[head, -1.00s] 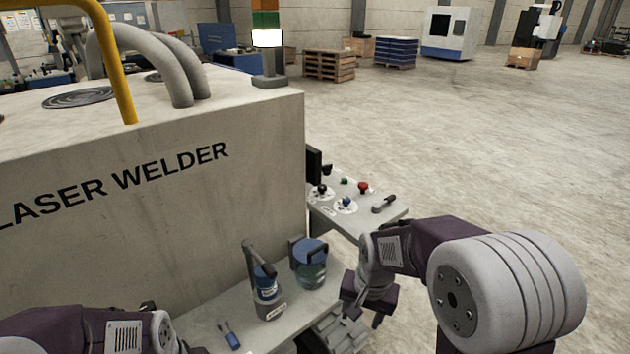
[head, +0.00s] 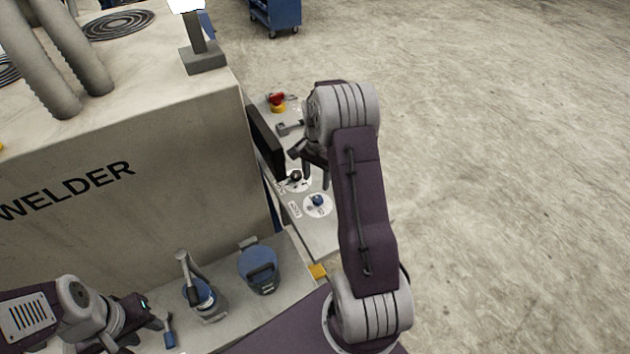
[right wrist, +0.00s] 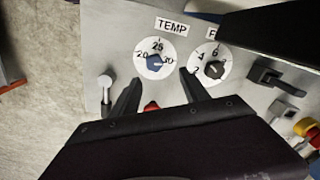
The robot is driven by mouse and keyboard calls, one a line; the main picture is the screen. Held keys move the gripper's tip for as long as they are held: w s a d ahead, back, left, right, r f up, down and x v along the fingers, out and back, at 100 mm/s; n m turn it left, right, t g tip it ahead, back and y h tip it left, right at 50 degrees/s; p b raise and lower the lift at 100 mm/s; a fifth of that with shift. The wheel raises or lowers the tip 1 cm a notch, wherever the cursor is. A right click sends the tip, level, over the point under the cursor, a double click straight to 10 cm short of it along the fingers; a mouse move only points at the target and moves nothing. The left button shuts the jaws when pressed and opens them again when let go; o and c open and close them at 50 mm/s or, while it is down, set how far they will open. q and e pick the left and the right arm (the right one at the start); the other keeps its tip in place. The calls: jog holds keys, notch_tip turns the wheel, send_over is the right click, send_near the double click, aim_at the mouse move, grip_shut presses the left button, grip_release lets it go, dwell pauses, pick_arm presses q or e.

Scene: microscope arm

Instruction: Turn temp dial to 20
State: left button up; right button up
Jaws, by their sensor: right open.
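The temp dial (right wrist: 154,62) has a blue knob on a white disc marked 20, 25 and 30 under a TEMP label; its pointer seems to face the 30 side. In the head view the temp dial (head: 317,203) sits on the side panel. My right gripper (right wrist: 160,75) is open, its fingers on either side of the dial in the picture, apparently not touching the knob. In the head view my right gripper (head: 314,172) is over the panel, partly hidden by its arm. My left gripper (head: 146,324) is low at left, its jaws unclear.
A second dial with a black knob (right wrist: 214,69) is right beside the temp dial. A lever (right wrist: 106,85), a black switch (right wrist: 265,75) and a red-yellow stop button (head: 277,102) are on the panel. Blue-topped containers (head: 260,270) stand on the bench. A dark screen (head: 266,143) rises by the panel.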

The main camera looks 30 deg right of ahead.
aim_at(317, 199)
jog(key=shift+s+r, duration=0.35)
jog(key=f, duration=0.2)
jog(key=f+p, duration=0.2)
jog(key=f, duration=0.1)
jog(key=shift+s+a+f, duration=0.1)
jog(key=shift+s+f, duration=0.15)
jog(key=shift+f, duration=0.1)
jog(key=shift+a+f, duration=0.25)
jog(key=shift+f, duration=0.85)
jog(key=shift+a+f, duration=0.1)
jog(key=shift+f, duration=0.2)
pick_arm(q)
jog(key=r, duration=0.1)
jog(key=a+r, duration=0.1)
jog(key=r, duration=0.1)
jog(key=shift+s+a, duration=0.3)
jog(key=shift+s, duration=0.05)
jog(key=shift+d, duration=0.1)
pick_arm(e)
jog(key=shift+f, duration=0.1)
